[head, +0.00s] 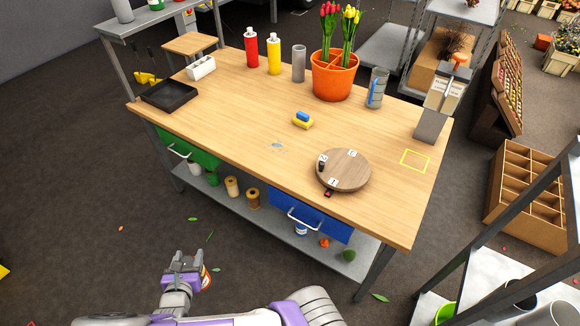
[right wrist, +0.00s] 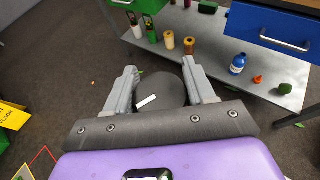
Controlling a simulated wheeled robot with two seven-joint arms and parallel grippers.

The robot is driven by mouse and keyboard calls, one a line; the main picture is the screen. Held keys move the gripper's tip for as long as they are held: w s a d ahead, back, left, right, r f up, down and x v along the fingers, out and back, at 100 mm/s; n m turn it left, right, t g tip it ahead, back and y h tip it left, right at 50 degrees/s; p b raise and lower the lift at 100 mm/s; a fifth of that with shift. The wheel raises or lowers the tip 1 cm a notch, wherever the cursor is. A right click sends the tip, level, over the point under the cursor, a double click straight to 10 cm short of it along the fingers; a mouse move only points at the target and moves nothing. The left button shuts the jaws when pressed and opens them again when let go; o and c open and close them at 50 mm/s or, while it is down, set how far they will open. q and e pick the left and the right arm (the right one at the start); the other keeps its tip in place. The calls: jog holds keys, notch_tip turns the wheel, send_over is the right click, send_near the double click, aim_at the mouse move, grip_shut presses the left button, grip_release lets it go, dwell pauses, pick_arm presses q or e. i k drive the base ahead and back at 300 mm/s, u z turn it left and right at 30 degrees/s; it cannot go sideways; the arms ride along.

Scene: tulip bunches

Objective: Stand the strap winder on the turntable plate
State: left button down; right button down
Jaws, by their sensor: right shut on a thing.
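My right gripper (head: 187,258) is low in front of the workbench in the head view, apart from it. It is shut on a dark round thing (right wrist: 160,92) with a white mark, which I take to be the strap winder. My left gripper is not in view.
The wooden bench top (head: 230,115) has open room left of the turntable. A sponge (head: 303,121) lies behind it and a yellow square outline (head: 415,160) to its right. An orange tulip pot (head: 334,78), bottles and a grey dispenser (head: 432,117) stand farther back. A blue drawer (head: 310,215) is below.

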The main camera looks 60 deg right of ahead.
aim_at(343, 169)
jog(key=u, duration=0.05)
jog(key=k, duration=0.15)
jog(key=z, duration=1)
